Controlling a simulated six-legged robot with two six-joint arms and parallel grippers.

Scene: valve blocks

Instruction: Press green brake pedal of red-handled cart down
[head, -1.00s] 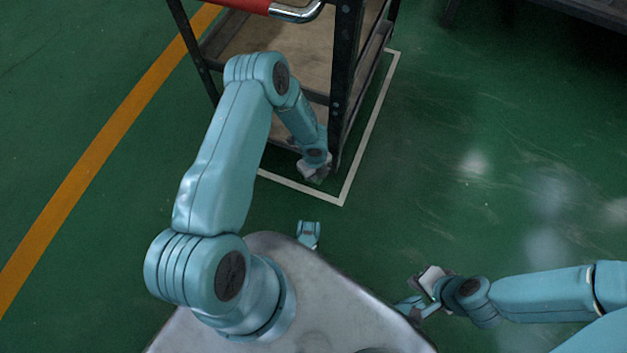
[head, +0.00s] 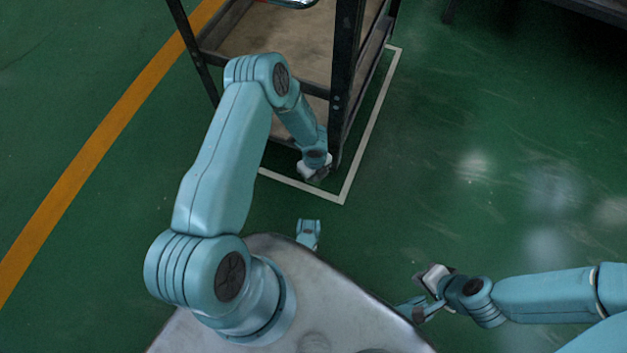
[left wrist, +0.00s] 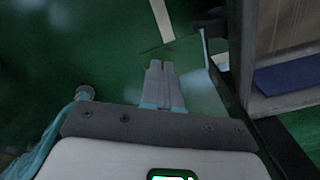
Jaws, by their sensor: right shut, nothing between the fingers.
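The cart (head: 343,90) has dark metal legs and brown shelves and stands at the top of the head view; its handle is mostly cut off there, with a chrome piece at the edge. In the left wrist view a pale green plate (left wrist: 203,95), apparently the brake pedal, sits beside the cart's dark leg. My left gripper (head: 318,174) is low at the cart's near corner and hides the pedal in the head view. Its fingers (left wrist: 161,66) are together, empty, and overlap the plate in the picture; contact cannot be told. My right gripper (head: 432,278) is shut and empty, away from the cart.
A white floor line (head: 370,135) frames the cart's base. An orange line (head: 100,145) crosses the green floor at left. A blue item (left wrist: 288,75) shows on the cart in the left wrist view. Floor to the right is clear; a dark structure (head: 570,12) stands top right.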

